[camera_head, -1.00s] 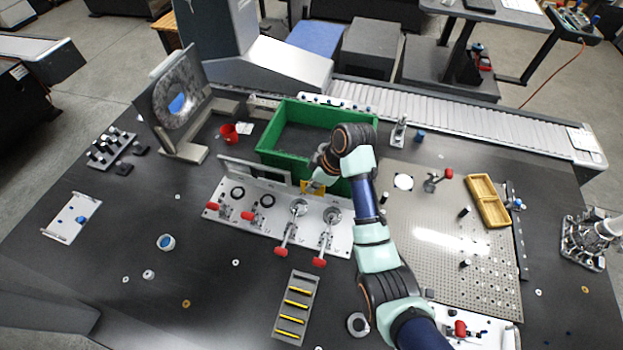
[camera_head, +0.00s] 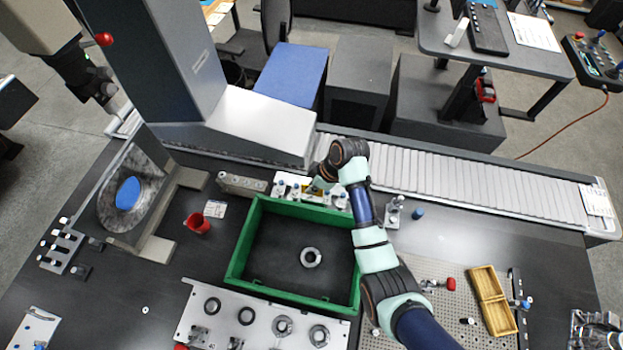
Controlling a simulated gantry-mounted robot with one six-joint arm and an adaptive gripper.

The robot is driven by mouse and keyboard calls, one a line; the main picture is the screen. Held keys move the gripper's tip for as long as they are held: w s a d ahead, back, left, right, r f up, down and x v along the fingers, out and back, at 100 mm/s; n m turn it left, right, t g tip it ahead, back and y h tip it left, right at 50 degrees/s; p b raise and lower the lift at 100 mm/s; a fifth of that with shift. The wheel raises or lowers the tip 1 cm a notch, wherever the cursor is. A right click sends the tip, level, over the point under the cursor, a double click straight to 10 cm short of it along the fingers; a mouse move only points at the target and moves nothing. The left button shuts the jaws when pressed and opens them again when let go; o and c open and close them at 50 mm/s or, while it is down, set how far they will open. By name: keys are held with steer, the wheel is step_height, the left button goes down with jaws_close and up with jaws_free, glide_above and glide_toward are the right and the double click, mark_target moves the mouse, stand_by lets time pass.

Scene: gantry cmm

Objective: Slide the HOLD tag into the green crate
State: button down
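The green crate (camera_head: 246,240) stands open in the middle of the table. A grey metal ring (camera_head: 311,257) lies on its dark floor. My gripper (camera_head: 318,186) is at the crate's back side, over or near a low white rack with small fittings (camera_head: 293,187). It is small and partly covered by my wrist, so I cannot tell whether its fingers are open or shut. I cannot make out the HOLD tag; no lettering is readable near my gripper.
A red cup (camera_head: 198,222) and a small printed card (camera_head: 215,208) are left of the crate. A white fixture plate (camera_head: 262,317) stands in front. A yellow tray (camera_head: 492,300) lies to the right. A roller conveyor (camera_head: 470,185) runs behind.

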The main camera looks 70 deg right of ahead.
steer(key=shift+d, duration=0.1)
steer(key=shift+a+f+b, duration=0.25)
steer(key=shift+f+b, duration=0.95)
steer(key=shift+f, duration=0.1)
steer(key=shift+f+b, duration=0.55)
steer(key=shift+f, duration=0.4)
steer(key=shift+f, duration=0.85)
stand_by(0.6)
steer(key=shift+f, duration=0.45)
stand_by(0.4)
